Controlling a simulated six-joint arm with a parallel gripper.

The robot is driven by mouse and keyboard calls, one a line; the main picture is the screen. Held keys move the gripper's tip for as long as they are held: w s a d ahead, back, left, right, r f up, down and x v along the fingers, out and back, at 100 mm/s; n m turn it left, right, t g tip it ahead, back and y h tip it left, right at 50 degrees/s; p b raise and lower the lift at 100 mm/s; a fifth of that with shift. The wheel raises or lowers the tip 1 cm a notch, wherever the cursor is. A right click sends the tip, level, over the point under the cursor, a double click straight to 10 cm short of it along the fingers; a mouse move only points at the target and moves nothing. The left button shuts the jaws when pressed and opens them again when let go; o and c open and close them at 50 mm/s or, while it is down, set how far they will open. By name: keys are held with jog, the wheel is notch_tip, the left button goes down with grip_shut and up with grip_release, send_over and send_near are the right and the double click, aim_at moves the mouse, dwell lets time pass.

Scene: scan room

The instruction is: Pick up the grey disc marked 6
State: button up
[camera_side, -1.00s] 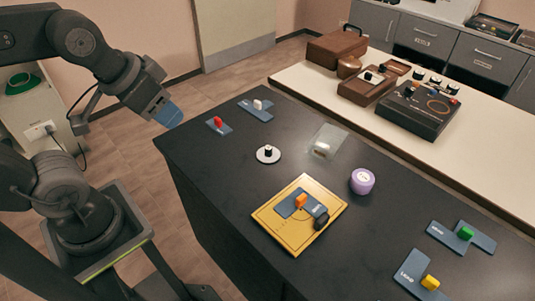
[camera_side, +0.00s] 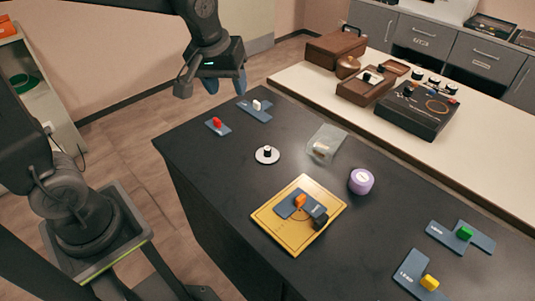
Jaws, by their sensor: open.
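A pale grey-white round disc (camera_side: 267,154) with a black knob lies flat on the black table, left of the middle. I cannot read a 6 on it, and no other flat round disc shows on this table. My gripper (camera_side: 225,84) points down beyond the table's far left corner, up and to the left of the disc. Its two blue fingertips are apart, with nothing between them. It is well clear of the disc.
Blue-grey plates with red (camera_side: 217,123) and white (camera_side: 256,105) knobs lie near the far left edge. A clear box (camera_side: 326,144), a purple cylinder (camera_side: 361,181) and a yellow board (camera_side: 283,234) stand around the disc. Plates with green (camera_side: 464,233) and yellow knobs lie at right.

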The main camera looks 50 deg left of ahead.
jog(key=w+f+n+g, duration=0.1)
jog(key=w+f+n, duration=0.25)
jog(key=w, duration=0.25)
jog(key=n+g, duration=0.2)
jog(key=n, duration=0.2)
send_over(268, 148)
jog(key=shift+m+y, duration=0.25)
jog(key=shift+y, duration=0.15)
jog(key=f, duration=1.8)
jog(key=shift+w+d, duration=0.15)
jog(key=shift+w, duration=0.05)
jog(key=f, duration=0.5)
jog(key=shift+s+f, duration=0.15)
jog(key=shift+s, duration=0.15)
jog(key=shift+f, duration=0.45)
grip_shut()
